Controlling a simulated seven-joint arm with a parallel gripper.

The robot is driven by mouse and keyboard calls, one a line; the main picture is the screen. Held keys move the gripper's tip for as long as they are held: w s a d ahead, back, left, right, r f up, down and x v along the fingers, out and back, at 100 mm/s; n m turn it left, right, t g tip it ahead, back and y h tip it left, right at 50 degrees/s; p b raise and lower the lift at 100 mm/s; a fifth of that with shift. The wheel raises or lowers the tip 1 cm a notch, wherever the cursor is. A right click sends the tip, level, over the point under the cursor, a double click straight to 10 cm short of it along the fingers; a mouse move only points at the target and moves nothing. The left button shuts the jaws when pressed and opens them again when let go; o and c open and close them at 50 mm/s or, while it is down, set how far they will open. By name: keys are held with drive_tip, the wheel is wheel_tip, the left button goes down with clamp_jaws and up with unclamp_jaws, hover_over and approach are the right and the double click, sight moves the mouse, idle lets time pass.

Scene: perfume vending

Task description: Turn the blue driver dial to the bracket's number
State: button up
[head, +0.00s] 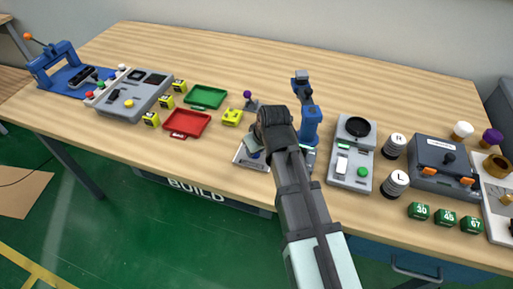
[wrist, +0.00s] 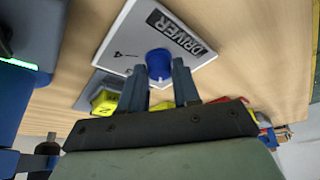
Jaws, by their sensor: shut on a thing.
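The blue driver dial (wrist: 159,60) sits on a white panel (wrist: 120,35) with a black DRIVER label. A small 4 shows at the panel's edge; the dial's pointer cannot be made out. My gripper (wrist: 160,76) is shut on the dial, one finger on each side. In the head view, my arm hides the dial and most of the panel (head: 240,158). A yellow bracket (head: 232,117) stands just left of my arm. A yellow piece (wrist: 105,102) with a dark mark like a 2 shows beyond my fingers in the wrist view; I cannot read it surely.
Green (head: 206,96) and red (head: 186,124) trays and several small yellow pieces lie to the left. A blue upright device (head: 311,122) stands close right of my arm, then a grey console (head: 352,150). The table's back is mostly clear.

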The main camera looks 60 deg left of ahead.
drive_tip(key=shift+s+m+t, duration=0.1)
drive_tip(key=shift+m+t, duration=0.7)
drive_tip(key=shift+m, duration=1.4)
drive_tip(key=o, duration=1)
drive_tip(key=shift+r, duration=0.1)
drive_tip(key=v, duration=1.3)
drive_tip(key=shift+s+r, duration=0.15)
drive_tip(key=shift+r, duration=0.2)
drive_tip(key=shift+a, duration=0.1)
